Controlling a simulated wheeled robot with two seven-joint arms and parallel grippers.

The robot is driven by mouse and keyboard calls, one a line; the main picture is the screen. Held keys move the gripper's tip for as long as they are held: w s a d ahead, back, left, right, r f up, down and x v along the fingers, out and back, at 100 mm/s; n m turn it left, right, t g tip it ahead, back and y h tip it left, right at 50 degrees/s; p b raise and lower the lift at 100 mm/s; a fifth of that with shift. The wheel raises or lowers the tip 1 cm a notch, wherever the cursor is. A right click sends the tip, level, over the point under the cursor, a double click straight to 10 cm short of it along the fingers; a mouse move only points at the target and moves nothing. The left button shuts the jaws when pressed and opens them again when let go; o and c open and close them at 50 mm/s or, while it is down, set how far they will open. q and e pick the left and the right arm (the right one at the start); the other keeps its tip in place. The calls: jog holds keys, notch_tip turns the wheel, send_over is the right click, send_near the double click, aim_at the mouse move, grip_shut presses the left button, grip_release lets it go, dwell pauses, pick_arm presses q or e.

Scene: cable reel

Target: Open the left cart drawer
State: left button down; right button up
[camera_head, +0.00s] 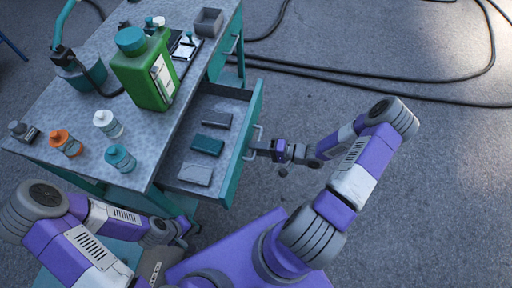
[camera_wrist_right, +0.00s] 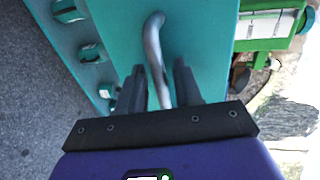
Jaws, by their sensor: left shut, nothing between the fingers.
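The left cart drawer (camera_head: 243,150) is pulled out from the cart (camera_head: 85,135), its inside showing. Three flat blocks, among them a dark teal one (camera_head: 207,145), lie in it. Its metal handle (camera_wrist_right: 152,45) stands out from the teal front. My right gripper (camera_head: 263,146) is at this handle. In the right wrist view its fingers (camera_wrist_right: 159,85) stand on either side of the bar, with narrow gaps showing; the bar's lower end is hidden by the gripper. My left gripper (camera_head: 183,240) is shut and empty, low beside the cart's near end, apart from the drawer.
A green jug (camera_head: 143,82), several small bottles, a grey bin (camera_head: 207,22) and a teal lamp (camera_head: 62,30) stand on the cart top. A second drawer (camera_head: 224,52) further back is closed.

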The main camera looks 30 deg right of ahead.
jog(key=p+v, duration=0.1)
jog(key=v, duration=0.6)
dwell(0.4)
